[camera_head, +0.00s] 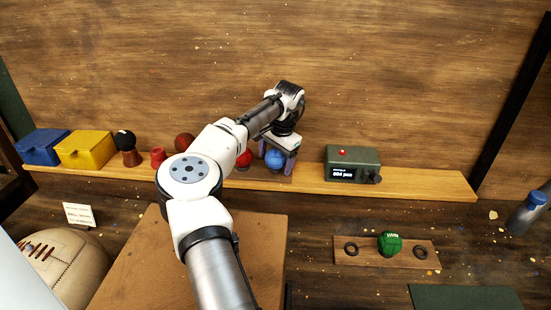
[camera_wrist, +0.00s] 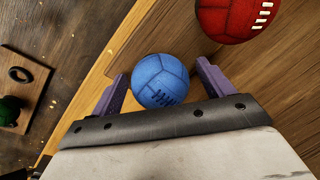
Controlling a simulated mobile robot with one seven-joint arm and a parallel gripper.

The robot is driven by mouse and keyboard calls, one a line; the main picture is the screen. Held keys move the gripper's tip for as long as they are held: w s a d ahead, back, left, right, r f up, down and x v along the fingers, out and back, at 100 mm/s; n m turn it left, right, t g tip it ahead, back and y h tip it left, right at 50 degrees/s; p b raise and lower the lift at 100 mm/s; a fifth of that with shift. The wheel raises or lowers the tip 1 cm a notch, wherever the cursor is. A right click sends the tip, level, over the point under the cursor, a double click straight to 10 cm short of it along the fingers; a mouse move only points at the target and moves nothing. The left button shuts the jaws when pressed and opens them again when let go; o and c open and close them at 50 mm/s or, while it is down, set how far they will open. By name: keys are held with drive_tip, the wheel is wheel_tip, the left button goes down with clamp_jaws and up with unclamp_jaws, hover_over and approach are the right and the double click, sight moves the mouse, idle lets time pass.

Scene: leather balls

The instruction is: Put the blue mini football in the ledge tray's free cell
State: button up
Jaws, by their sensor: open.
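The blue mini football (camera_head: 274,159) is at the right end of the brown ledge tray (camera_head: 283,179). In the wrist view the blue ball (camera_wrist: 160,80) sits between the two purple fingers of my gripper (camera_wrist: 162,76), which are open on either side of it. My gripper (camera_head: 280,152) points down over the ball in the head view. I cannot tell whether the fingers touch it. A red ball (camera_head: 245,158) is beside it on the tray and shows in the wrist view (camera_wrist: 235,18). My arm hides the tray's left part, and the ball hides what is under it.
A green device (camera_head: 352,165) with a red button stands right of the tray on the ledge (camera_head: 430,185). Blue (camera_head: 41,147) and yellow (camera_head: 86,150) boxes are at left. A lower board (camera_head: 370,260) holds a green ball (camera_head: 390,243) between two black rings. The ledge's right end is clear.

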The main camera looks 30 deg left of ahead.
sight(282, 156)
wheel_tip(282, 156, up, 12)
drive_tip(key=d, duration=0.2)
drive_tip(key=shift+s+d, duration=0.15)
drive_tip(key=shift+d, duration=0.05)
idle(0.5)
